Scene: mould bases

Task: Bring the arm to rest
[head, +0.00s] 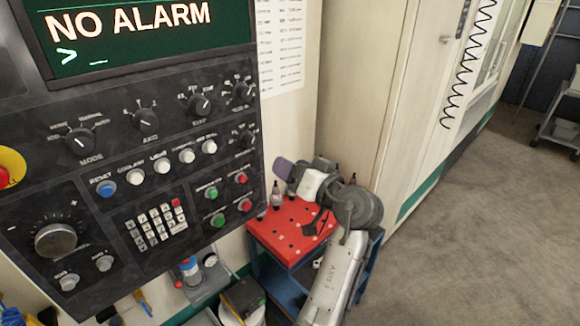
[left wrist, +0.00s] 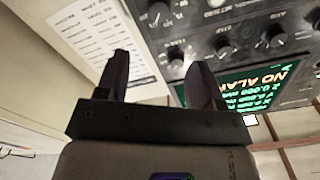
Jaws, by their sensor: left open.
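My left arm (head: 337,275) rises from the bottom of the head view, over a red-topped cart, and bends at a grey wrist. Its left gripper (head: 284,169) points left and up, toward the right edge of the machine control panel (head: 120,185). In the left wrist view the two dark fingers of the left gripper (left wrist: 161,62) stand apart with nothing between them. Behind them show the printed sheet (left wrist: 105,32) and the panel with its green screen. My right gripper is in neither view.
The panel's screen (head: 150,22) reads NO ALARM, above knobs and buttons. The red-topped cart (head: 270,240) carries small tool holders under my arm. A beige cabinet (head: 375,70) stands behind. Grey floor (head: 465,210) lies open at right, with a small cart (head: 562,130) farther back.

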